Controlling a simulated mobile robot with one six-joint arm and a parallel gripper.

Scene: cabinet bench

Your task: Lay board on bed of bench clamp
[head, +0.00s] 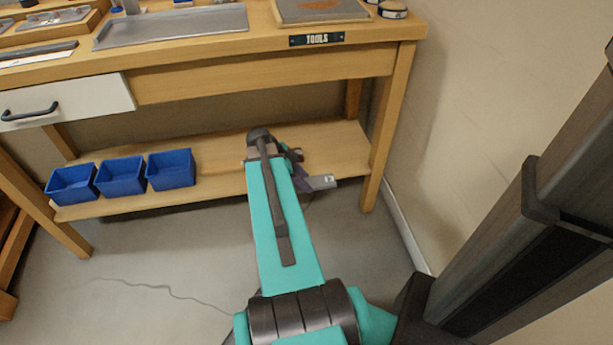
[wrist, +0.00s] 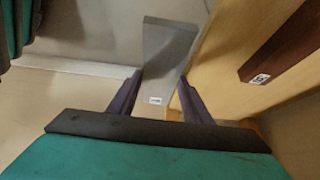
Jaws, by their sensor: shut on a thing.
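A flat grey board (wrist: 168,45) with a small white label is between the two purple fingers of my gripper (wrist: 159,78) in the wrist view. My gripper is shut on it near its labelled part, and the board extends away from the fingers. In the head view my gripper (head: 305,180) is largely hidden behind my arm, in front of the bench's lower shelf. A grey piece of the board (head: 323,182) with the label sticks out to its right. I cannot clearly make out the bench clamp; a dark bar and light strip (head: 36,56) lie at the left of the bench top.
Blue bins (head: 121,176) stand on the lower shelf (head: 220,183). A wall is close at right.

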